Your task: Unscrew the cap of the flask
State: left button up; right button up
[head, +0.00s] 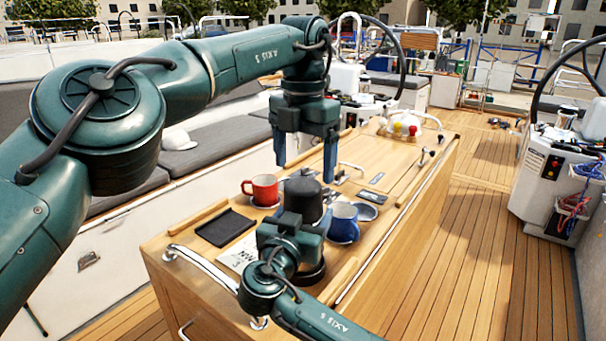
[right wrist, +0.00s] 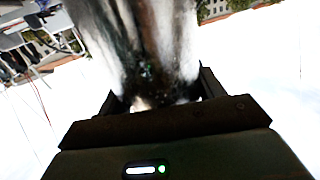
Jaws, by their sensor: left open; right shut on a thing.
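In the right wrist view the shiny metallic flask body (right wrist: 145,40) fills the space between the fingers. My right gripper (head: 298,218) is shut on the flask body and hides most of it in the head view. My left gripper (head: 305,160) points down with its two blue fingers apart. It is open and empty, over the cap, with its fingertips apart from it.
A red mug (head: 264,189) stands left of the flask and a blue mug (head: 343,222) close on its right. A black tray (head: 226,228) and a printed sheet (head: 238,254) lie at the near left. The table's far part (head: 375,155) is mostly clear.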

aim_at(303, 184)
pick_arm(q)
jog(key=m, duration=0.6)
jog(key=shift+m, duration=0.4)
jog(key=m, duration=0.8)
jog(key=shift+m, duration=0.3)
jog(key=m, duration=1.5)
jog(key=shift+a+f+m, duration=0.1)
jog(key=shift+f+m, duration=0.3)
jog(key=shift+f, duration=3.6)
jog(key=shift+c, duration=0.5)
